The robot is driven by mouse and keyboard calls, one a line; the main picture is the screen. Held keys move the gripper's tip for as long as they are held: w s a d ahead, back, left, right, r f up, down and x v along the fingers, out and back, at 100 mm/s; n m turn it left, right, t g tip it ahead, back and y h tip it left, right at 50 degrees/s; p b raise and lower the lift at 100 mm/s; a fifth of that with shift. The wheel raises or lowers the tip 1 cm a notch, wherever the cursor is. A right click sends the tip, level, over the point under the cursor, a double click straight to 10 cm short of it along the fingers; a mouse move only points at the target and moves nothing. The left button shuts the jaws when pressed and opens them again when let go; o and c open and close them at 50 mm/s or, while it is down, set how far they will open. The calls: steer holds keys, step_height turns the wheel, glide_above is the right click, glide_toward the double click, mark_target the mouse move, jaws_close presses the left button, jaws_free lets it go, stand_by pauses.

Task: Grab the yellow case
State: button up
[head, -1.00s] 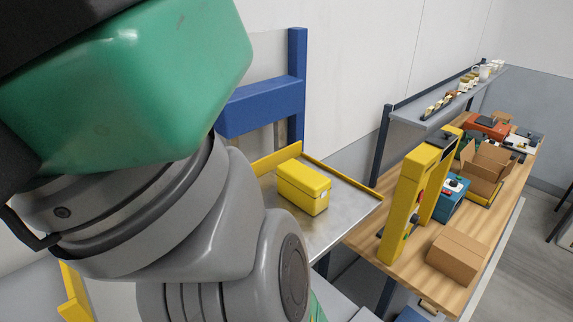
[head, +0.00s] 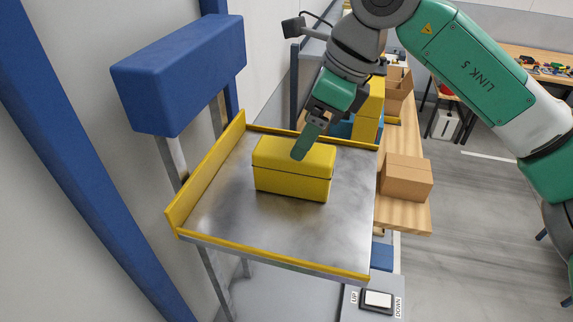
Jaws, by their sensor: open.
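The yellow case (head: 292,180) is a closed box with a lid seam. It sits on a metal tray table (head: 230,215) with yellow raised edges. My gripper (head: 306,143) comes down from above and behind the case, with a green finger in front of the lid's upper face in the picture. The jaws are open and hold nothing. I cannot tell whether the finger touches the lid. The other finger is mostly hidden.
A blue padded post frame (head: 180,72) stands at the left of the tray. A wooden bench (head: 408,212) with a cardboard box (head: 405,177) is at the right. An UP/DOWN switch box (head: 377,301) is below the tray. The tray's front is clear.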

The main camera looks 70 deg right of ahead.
mark_target(290, 160)
steer(key=x, duration=0.4)
steer(key=a+x, duration=0.1)
steer(key=x, duration=0.1)
steer(key=shift+w+f+p, duration=0.2)
steer(key=shift+f+p, duration=0.05)
steer(key=shift+p, duration=0.15)
steer(key=shift+f+b, duration=0.3)
steer(key=shift+b, duration=0.15)
steer(key=c, duration=1.4)
